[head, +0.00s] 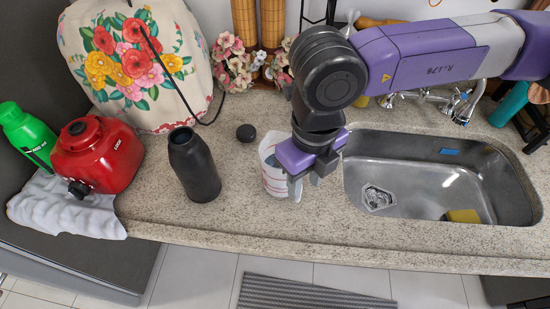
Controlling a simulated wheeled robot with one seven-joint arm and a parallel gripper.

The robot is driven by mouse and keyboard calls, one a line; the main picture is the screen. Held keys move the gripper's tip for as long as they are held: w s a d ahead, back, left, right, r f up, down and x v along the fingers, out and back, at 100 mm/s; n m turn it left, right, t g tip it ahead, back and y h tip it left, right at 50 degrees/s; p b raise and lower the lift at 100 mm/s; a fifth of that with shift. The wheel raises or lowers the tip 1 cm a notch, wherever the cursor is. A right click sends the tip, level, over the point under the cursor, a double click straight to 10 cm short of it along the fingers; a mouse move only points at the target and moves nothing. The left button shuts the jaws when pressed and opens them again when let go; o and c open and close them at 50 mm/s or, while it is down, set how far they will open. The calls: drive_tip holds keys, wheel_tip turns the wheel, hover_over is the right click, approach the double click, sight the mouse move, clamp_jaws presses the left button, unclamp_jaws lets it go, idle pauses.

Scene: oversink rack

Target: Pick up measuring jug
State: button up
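The measuring jug (272,171) is a whitish, see-through cup with red markings. It stands upright on the speckled counter, left of the sink, in the head view. My gripper (306,187) points down at the jug's right side. Its two grey fingertips show a gap between them, so it looks open. The left finger overlaps the jug's right edge in the picture. The gripper hides the jug's upper right part. I cannot see the handle or tell whether a finger touches the jug.
The steel sink (420,165) lies right. A red container (97,155), green bottle (27,134) and floral cover (135,60) are further left. Flowers (232,62) stand behind.

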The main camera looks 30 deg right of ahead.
drive_tip(key=shift+w+a+f+p, duration=0.15)
drive_tip(key=shift+f+p, duration=0.3)
drive_tip(key=shift+f, duration=1.5)
drive_tip(key=shift+w+a+f+p, duration=0.1)
drive_tip(key=shift+f+p, duration=0.35)
drive_tip(key=shift+f, duration=1.5)
clamp_jaws()
